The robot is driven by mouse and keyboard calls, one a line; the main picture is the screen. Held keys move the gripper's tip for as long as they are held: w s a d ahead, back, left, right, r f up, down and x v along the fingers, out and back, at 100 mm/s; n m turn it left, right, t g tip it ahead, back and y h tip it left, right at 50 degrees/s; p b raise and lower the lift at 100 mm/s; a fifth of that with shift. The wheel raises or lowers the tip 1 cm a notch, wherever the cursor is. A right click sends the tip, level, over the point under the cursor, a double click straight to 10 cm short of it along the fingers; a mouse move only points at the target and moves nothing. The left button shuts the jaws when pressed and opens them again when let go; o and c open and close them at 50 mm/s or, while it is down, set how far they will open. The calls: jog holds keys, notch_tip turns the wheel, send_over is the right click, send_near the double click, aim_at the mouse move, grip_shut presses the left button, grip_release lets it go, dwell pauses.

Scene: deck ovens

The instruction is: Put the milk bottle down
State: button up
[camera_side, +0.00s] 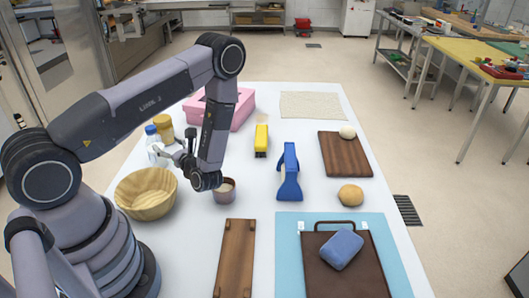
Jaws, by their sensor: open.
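The milk bottle (153,145) is white with a blue cap. It stands upright at the left edge of the white table, its lower part partly covered by my gripper. My gripper (177,150) is open and points left, its fingers close to the right side of the bottle. I cannot tell whether a finger touches it.
A jar with a tan lid (165,128) stands right behind the bottle. A pink box (240,108) lies behind. Bare table shows around the blue tool (289,178).

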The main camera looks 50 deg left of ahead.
jog(key=s+d+r+n+g+h, duration=0.2)
jog(key=r+n+g+h, duration=0.1)
jog(key=r+n, duration=0.4)
jog(key=s+d+r+n+g+h, duration=0.2)
jog(key=s+r+n+g+h, duration=0.15)
jog(key=r, duration=0.55)
jog(key=s+d+r+n+t+h, duration=0.3)
jog(key=d+r+t+h, duration=0.2)
jog(key=d, duration=0.3)
jog(key=s+d+r+n+t+h, duration=0.4)
jog(key=d+r+t+h, duration=0.2)
jog(key=d+r+t, duration=0.1)
jog(key=shift+s+d+r, duration=0.15)
jog(key=shift+d+r, duration=0.5)
jog(key=shift+d, duration=0.55)
